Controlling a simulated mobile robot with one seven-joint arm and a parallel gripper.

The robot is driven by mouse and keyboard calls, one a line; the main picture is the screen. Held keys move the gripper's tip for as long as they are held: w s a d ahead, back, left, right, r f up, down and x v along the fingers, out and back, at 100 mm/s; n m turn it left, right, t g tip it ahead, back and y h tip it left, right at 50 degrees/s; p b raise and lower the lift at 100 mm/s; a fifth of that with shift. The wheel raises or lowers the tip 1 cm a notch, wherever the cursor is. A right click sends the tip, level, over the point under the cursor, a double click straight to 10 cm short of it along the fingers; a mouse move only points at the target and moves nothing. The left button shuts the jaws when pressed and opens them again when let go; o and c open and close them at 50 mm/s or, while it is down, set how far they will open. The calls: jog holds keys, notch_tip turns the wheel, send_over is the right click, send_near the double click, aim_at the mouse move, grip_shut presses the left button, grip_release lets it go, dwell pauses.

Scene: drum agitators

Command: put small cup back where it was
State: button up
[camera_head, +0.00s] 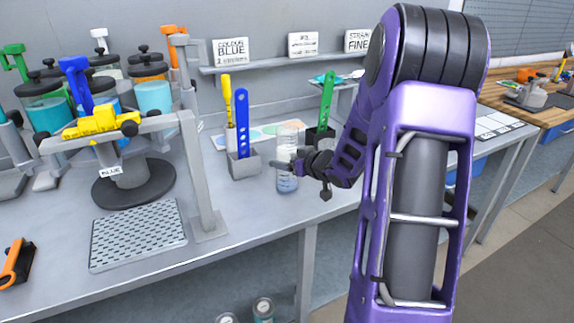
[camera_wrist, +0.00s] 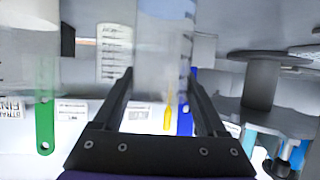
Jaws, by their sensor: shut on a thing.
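A clear graduated cup (camera_wrist: 165,45) is between the two fingers of my gripper (camera_wrist: 163,88) in the wrist view. In the head view my gripper (camera_head: 289,164) reaches in from the right, near the bench's front edge, and is shut on a clear cup (camera_head: 287,184) with a bluish lower part. Another clear vessel wall (camera_head: 290,135) shows just above and behind the fingers. I cannot tell whether the held cup's base touches the bench.
A grey holder (camera_head: 244,163) with blue and yellow tools stands left of the cup. A dark holder with a green tool (camera_head: 327,100) stands behind right. A perforated tray (camera_head: 138,235) and metal stand (camera_head: 205,190) are farther left. The wrist view shows another graduated cup (camera_wrist: 113,50).

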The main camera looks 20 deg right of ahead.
jog(key=shift+f, duration=0.25)
jog(key=o, duration=1.4)
jog(key=shift+r, duration=0.1)
jog(key=shift+s+d+r, duration=0.1)
jog(key=shift+s+r, duration=0.05)
jog(key=shift+s, duration=0.1)
jog(key=p+v, duration=0.2)
jog(key=v, duration=0.9)
jog(key=shift+s, duration=0.2)
